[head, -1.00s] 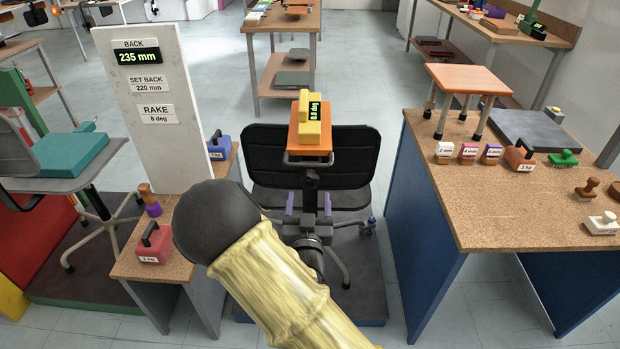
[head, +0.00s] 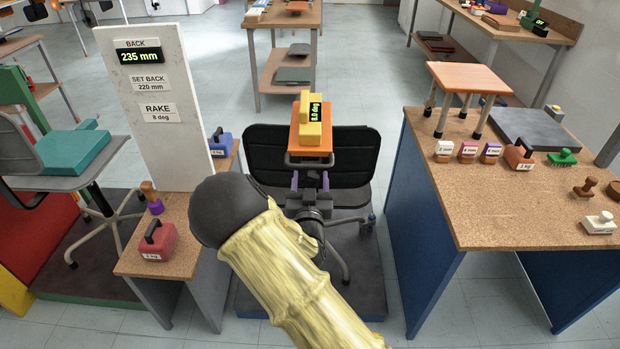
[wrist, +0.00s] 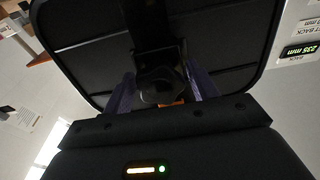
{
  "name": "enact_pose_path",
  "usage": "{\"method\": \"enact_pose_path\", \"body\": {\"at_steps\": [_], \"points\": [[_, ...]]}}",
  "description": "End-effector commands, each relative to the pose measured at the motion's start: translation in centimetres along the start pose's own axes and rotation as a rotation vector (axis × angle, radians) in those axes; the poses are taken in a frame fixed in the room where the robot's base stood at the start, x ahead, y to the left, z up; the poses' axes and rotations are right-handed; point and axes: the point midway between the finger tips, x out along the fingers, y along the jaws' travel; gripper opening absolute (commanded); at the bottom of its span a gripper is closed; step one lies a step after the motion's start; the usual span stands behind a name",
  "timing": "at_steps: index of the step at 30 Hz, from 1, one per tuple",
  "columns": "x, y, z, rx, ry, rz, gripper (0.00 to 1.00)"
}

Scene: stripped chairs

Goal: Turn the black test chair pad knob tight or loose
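The black test chair's pad (head: 352,150) stands on a dark platform in the middle of the head view. It also fills the top of the wrist view (wrist: 225,40). A dark knob (wrist: 158,88) sits under a black bracket at the pad's middle in the wrist view. My gripper (head: 311,180) is in front of the pad, its purple fingers apart. In the wrist view the fingers (wrist: 160,94) stand on either side of the knob. I cannot tell whether either touches it. The knob is hidden in the head view.
An orange block (head: 297,138) with a yellow gauge (head: 305,125) reading 8.0 deg is at the pad's top. A board (head: 160,60) shows BACK 235 mm, SET BACK 220 mm and RAKE 8 deg. Benches stand left (head: 190,255) and right (head: 480,215), with floor between.

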Motion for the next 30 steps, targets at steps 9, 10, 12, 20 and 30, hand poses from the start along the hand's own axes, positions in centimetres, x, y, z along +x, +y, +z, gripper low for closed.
{"method": "enact_pose_path", "body": {"at_steps": [9, 10, 12, 20, 30], "points": [[-0.03, 0.02, 0.09, 0.013, 0.0, 0.001, 0.17], [-0.04, 0.03, 0.16, 0.025, -0.001, 0.001, 0.17], [-0.05, 0.04, 0.29, 0.067, -0.001, 0.001, 0.18], [-0.06, 0.02, 0.33, 0.262, 0.001, 0.001, 0.23], [-0.08, -0.07, 0.27, 0.478, 0.002, 0.0, 0.32]]}}
